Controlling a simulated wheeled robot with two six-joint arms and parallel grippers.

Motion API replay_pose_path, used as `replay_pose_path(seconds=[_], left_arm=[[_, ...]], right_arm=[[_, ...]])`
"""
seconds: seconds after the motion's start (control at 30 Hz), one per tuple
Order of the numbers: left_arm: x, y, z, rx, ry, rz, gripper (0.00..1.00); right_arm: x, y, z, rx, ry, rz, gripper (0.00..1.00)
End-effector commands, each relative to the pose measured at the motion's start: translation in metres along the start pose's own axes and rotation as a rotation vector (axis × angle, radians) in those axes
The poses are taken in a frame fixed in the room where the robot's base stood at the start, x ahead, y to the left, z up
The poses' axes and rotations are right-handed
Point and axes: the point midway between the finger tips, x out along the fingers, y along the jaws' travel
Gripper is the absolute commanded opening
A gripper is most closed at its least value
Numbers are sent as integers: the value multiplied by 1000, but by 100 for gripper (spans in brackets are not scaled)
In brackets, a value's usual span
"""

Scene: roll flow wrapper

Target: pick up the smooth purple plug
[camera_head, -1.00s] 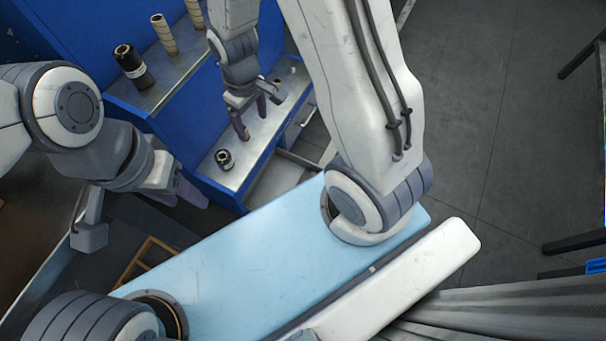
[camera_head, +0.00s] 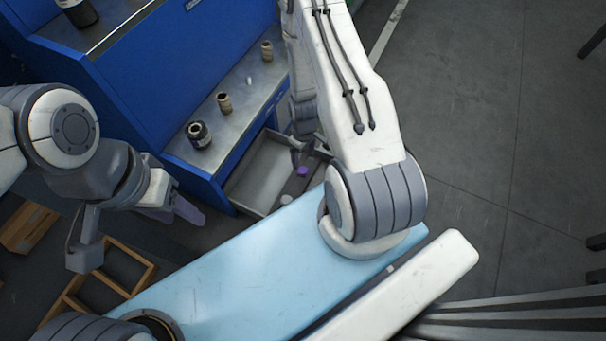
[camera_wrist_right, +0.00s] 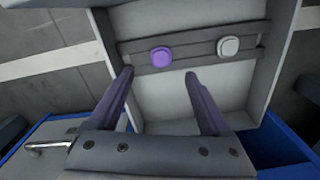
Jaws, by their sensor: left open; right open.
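The smooth purple plug (camera_wrist_right: 161,57) sits on a dark strip inside an open drawer (camera_wrist_right: 171,97) in the right wrist view. It also shows as a small purple spot in the head view (camera_head: 302,171). A whitish plug (camera_wrist_right: 228,46) sits to its right on the same strip. My right gripper (camera_wrist_right: 161,73) is open and empty, with its fingertips either side of and short of the purple plug. In the head view that gripper is mostly hidden by my arm. My left gripper (camera_head: 135,235) is open and empty at the left.
The drawer hangs out of a blue cabinet (camera_head: 180,75). On its metal shelf (camera_head: 232,127) stand a black roll (camera_head: 198,134) and tan spools (camera_head: 224,102). Wooden frames (camera_head: 122,268) lie at the lower left.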

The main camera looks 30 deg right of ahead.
Motion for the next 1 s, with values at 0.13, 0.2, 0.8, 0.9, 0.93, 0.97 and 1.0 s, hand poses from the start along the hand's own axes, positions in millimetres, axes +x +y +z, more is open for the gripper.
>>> replay_pose_path(seconds=[0.13, 0.2, 0.8, 0.9, 0.93, 0.97, 1.0], left_arm=[[18, -1, 1, 0, 0, 0, 50], [20, -1, 1, 0, 0, 0, 50], [62, -4, 4, 0, -1, 0, 50], [61, -4, 3, 0, 0, 0, 50], [61, -4, 3, 0, 0, 0, 50], [61, -4, 3, 0, 0, 0, 50], [61, -4, 3, 0, 0, 0, 50]], right_arm=[[28, 0, 0, 0, 0, 0, 82], [31, 0, 0, 0, 0, 0, 82], [82, -2, 2, 0, -1, 0, 82], [81, -2, 2, 0, -1, 0, 82], [80, -2, 2, 0, -1, 0, 82], [80, -2, 2, 0, -1, 0, 78], [80, -2, 2, 0, -1, 0, 63]])
